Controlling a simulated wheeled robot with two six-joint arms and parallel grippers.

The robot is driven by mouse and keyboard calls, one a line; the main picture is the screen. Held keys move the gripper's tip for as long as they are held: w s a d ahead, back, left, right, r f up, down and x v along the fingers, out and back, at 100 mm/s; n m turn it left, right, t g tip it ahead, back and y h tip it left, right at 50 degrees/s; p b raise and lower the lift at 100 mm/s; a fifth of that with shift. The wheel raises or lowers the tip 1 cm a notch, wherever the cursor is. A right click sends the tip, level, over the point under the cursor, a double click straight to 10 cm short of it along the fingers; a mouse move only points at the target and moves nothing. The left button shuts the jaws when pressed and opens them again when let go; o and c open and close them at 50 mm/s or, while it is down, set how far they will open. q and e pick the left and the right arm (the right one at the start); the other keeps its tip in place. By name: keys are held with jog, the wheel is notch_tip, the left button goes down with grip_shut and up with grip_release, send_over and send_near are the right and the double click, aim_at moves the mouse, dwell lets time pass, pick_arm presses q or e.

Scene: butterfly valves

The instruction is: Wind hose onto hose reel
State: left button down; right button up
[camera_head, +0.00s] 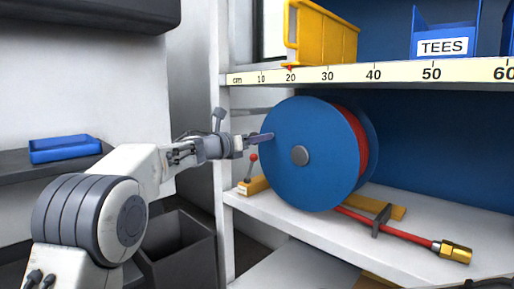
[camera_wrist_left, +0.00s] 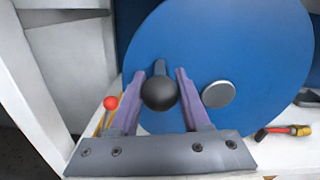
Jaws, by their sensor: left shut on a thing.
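The blue hose reel (camera_head: 305,185) stands on the white shelf, with red hose (camera_head: 357,140) wound behind its front disc. Red hose (camera_head: 400,233) runs out low to the right through a dark guide and ends in a brass fitting (camera_head: 455,252). My left gripper (camera_head: 261,139) is at the upper left of the disc. In the left wrist view its purple fingers (camera_wrist_left: 160,78) are closed around a black ball knob (camera_wrist_left: 159,94) in front of the blue disc (camera_wrist_left: 240,45), left of the grey hub (camera_wrist_left: 219,95).
A small lever with a red ball (camera_head: 254,157) stands on a yellow base left of the reel. A yellow bin (camera_head: 325,38) and a blue bin labelled TEES (camera_head: 442,30) stand on the ruled shelf above. A blue tray (camera_head: 65,149) sits at far left.

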pick_arm(q)
jog(key=shift+s+d+r+m, duration=0.15)
jog(key=shift+s+r+m, duration=0.05)
jog(key=shift+r+m, duration=0.4)
jog(key=shift+c, duration=1.9)
grip_release()
jog(key=shift+f, duration=0.1)
jog(key=v, duration=1)
jog(key=shift+s, duration=0.15)
